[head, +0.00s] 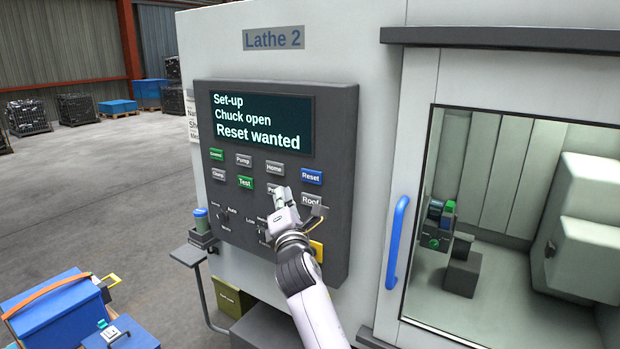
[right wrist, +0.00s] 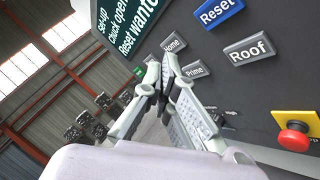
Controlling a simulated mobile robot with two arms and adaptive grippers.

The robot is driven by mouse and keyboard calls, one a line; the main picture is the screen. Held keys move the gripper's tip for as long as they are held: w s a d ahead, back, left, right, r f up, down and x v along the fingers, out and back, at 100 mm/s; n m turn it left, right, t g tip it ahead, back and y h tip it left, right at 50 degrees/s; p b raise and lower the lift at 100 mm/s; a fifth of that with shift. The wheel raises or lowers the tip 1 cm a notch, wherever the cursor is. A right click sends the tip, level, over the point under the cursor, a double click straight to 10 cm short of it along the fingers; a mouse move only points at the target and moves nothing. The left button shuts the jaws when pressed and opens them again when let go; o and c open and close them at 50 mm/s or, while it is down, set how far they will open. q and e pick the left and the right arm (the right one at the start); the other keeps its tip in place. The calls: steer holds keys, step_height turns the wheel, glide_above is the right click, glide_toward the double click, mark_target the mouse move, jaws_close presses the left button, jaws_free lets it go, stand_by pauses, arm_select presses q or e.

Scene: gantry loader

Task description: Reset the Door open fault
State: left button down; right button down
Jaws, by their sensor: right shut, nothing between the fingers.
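The control panel (head: 340,180) of Lathe 2 has a dark screen (head: 262,122) reading "Set-up", "Chuck open", "Reset wanted". The blue Reset button (head: 311,177) is at the panel's right and shows large in the right wrist view (right wrist: 218,12). My right gripper (head: 279,192) is shut and empty, its tips in front of the partly covered Prime button, below Home (head: 274,168) and left of and below Reset. In the right wrist view the fingertips (right wrist: 168,62) are together near Home and Prime (right wrist: 195,70). Contact cannot be told. My left gripper is out of view.
The Roof button (right wrist: 250,50) is just below Reset. A red stop button (right wrist: 294,138) on a yellow plate sits lower right. The lathe door has a blue handle (head: 397,242) right of the panel. A shelf (head: 188,255) juts out left; blue boxes (head: 55,310) stand lower left.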

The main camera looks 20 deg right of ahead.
mark_target(301, 174)
steer(key=shift+w+d, duration=0.8)
steer(key=shift+d, duration=0.25)
steer(key=shift+w+d, duration=0.8)
steer(key=shift+d, duration=0.2)
steer(key=shift+w+d, duration=0.8)
steer(key=shift+d, duration=0.25)
steer(key=shift+w+d, duration=0.25)
steer(key=shift+d, duration=0.1)
steer(key=shift+w+d+b, duration=0.2)
steer(key=shift+d+b, duration=0.05)
steer(key=shift+b, duration=0.05)
steer(key=shift+a, duration=0.1)
steer(key=shift+s+a, duration=0.5)
